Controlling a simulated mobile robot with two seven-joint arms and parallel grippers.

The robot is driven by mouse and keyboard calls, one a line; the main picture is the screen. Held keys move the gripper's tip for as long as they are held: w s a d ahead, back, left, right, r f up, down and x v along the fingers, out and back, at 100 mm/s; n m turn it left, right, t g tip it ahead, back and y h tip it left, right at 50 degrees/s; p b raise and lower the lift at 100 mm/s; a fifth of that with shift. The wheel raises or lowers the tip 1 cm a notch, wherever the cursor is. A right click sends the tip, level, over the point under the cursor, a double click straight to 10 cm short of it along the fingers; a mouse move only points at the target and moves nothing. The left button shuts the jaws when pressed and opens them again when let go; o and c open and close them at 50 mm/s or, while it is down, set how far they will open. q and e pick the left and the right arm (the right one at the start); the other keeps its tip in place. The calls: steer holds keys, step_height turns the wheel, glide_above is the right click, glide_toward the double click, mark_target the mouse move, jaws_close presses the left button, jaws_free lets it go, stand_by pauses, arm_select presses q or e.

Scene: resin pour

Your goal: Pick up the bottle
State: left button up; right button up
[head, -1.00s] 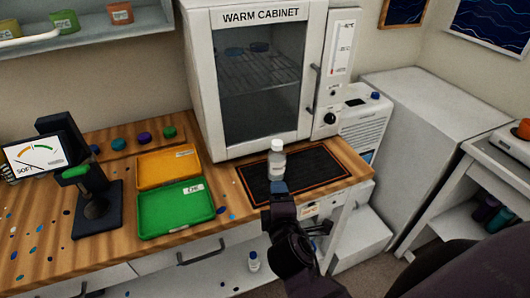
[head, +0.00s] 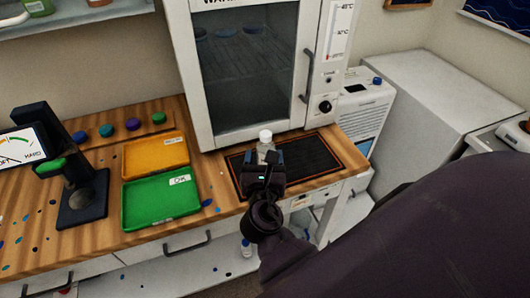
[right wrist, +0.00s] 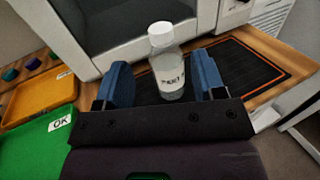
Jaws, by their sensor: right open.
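A clear bottle (head: 265,143) with a white cap and a white label stands upright on the black mat (head: 311,159) in front of the warm cabinet. In the right wrist view the bottle (right wrist: 167,68) shows between and beyond the two blue fingers. My right gripper (right wrist: 166,82) is open, with a finger on each side of the bottle's image. In the head view my right gripper (head: 263,160) is just in front of the bottle and hides its lower part. Whether a finger touches the bottle I cannot tell. My left gripper is not in view.
The warm cabinet (head: 200,75) stands right behind the mat. A green tray (head: 133,213) marked OK and an orange tray (head: 134,166) lie to the left. A dark gauge stand (head: 97,195) is farther left.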

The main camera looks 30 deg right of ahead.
mark_target(266, 132)
steer(key=p+x, duration=0.1)
steer(key=x, duration=0.9)
steer(key=shift+r, duration=0.1)
jaws_close()
